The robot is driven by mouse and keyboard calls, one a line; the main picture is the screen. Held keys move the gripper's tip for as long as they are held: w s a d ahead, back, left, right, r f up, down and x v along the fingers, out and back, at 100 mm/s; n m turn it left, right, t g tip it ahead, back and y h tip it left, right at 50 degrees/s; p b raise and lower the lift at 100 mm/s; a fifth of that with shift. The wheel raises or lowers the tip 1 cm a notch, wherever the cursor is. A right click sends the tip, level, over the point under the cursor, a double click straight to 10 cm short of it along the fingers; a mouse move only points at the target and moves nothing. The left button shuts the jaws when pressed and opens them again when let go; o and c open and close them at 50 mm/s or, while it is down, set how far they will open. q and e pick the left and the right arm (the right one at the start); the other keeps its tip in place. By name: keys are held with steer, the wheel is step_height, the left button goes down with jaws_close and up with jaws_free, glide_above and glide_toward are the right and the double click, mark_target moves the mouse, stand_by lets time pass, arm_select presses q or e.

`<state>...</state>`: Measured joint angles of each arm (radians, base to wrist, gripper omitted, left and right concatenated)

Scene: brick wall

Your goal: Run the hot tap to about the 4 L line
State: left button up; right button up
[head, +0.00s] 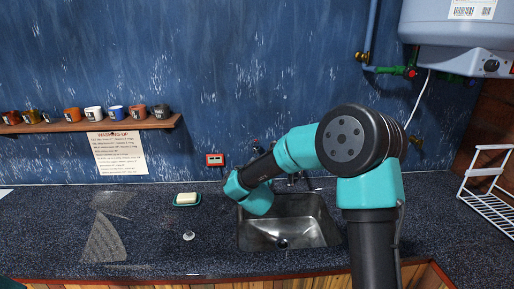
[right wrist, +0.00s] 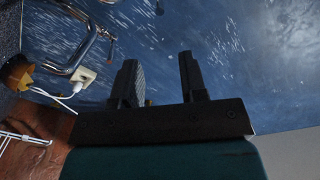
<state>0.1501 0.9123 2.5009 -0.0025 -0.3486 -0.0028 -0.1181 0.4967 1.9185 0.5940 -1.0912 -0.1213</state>
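The steel sink (head: 262,236) is set in the dark counter, with its drain visible and no water that I can make out. No litre marks are readable on it. Chrome tap parts (head: 293,180) show at the back of the sink, largely hidden by my right arm. Small dark tap handles seem to show just above the arm, too small to tell hot from cold. In the right wrist view, curved chrome pipes (right wrist: 92,45) are at upper left. My right gripper (right wrist: 158,68) is open, with only blue wall seen between its fingers. In the head view its fingers are hidden. My left gripper is not in view.
A soap dish (head: 187,204) stands left of the sink. A small red-framed display (head: 215,160) is on the wall. A white wire rack (head: 490,195) stands at right, and a water heater (head: 455,30) hangs above. A shelf (head: 85,126) holds several mugs. The left counter is mostly clear.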

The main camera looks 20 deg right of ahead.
mark_target(257, 145)
steer(key=x, duration=1.6)
steer(key=shift+w+d+f, duration=0.1)
steer(key=shift+w, duration=0.25)
steer(key=shift+c, duration=0.3)
jaws_close()
